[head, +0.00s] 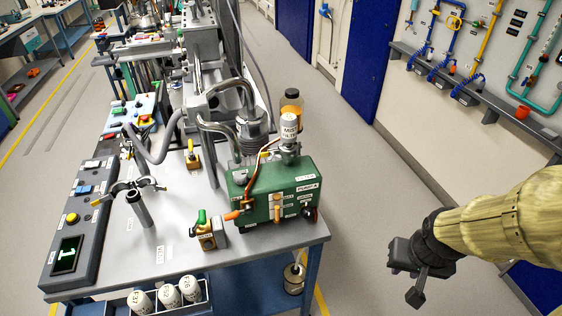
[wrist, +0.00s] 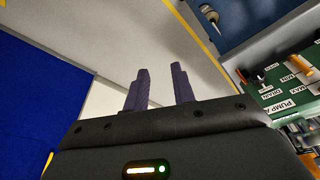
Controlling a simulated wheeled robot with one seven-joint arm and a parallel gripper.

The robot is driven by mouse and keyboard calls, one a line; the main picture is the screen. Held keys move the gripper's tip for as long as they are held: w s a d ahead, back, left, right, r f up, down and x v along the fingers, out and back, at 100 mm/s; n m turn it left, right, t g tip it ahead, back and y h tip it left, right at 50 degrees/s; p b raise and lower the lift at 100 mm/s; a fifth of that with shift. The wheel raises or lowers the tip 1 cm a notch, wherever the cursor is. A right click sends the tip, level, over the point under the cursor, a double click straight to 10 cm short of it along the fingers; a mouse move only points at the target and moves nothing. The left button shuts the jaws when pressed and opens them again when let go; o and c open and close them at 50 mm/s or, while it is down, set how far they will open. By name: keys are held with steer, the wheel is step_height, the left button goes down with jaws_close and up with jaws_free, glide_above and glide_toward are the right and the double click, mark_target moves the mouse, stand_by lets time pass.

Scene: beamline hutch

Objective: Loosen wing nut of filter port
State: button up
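The green pump (head: 270,190) sits on the near right part of the grey bench. A white mist filter canister (head: 289,128) stands upright on the pump's top, beside an amber, dark-capped bottle. A small FILTER label is on the pump top below the canister. I cannot make out a wing nut at the filter port; it is too small or hidden. My gripper (head: 404,284) is right of the bench, over the floor, well apart from the pump. In the wrist view my gripper (wrist: 160,70) shows two dark fingers apart with nothing between them. The pump (wrist: 292,95) is at the right there.
A brass valve (head: 206,238) with a green handle stands left of the pump. A clamp stand (head: 138,205) and control panel (head: 80,215) are further left. White spare canisters (head: 165,295) sit in a front tray. Floor between bench and right wall is clear. Wall pipes are at right.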

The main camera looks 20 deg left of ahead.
mark_target(274, 157)
steer(key=w+a+f+t+y+p, duration=0.3)
steer(key=w+a+f+y+p, duration=0.25)
steer(key=w+a, duration=0.35)
steer(key=w+a+r+m+t+y+p, duration=0.1)
steer(key=a+r+m+t+y+p, duration=0.3)
steer(key=a+r+y, duration=0.5)
steer(key=a+r+m, duration=0.1)
steer(key=m, duration=0.1)
steer(key=shift+m, duration=0.3)
steer(key=shift+w+a, duration=0.1)
steer(key=shift+a, duration=0.05)
steer(key=p+x, duration=0.2)
steer(key=x, duration=0.3)
steer(key=p+x, duration=0.2)
steer(key=x, duration=0.4)
steer(key=p+x, duration=0.2)
steer(key=x, duration=0.3)
steer(key=shift+w+a+r, duration=0.1)
steer(key=shift+w+r, duration=0.15)
steer(key=shift+w+a+f+p, duration=0.1)
steer(key=shift+w+a+p, duration=0.2)
steer(key=shift+a, duration=0.05)
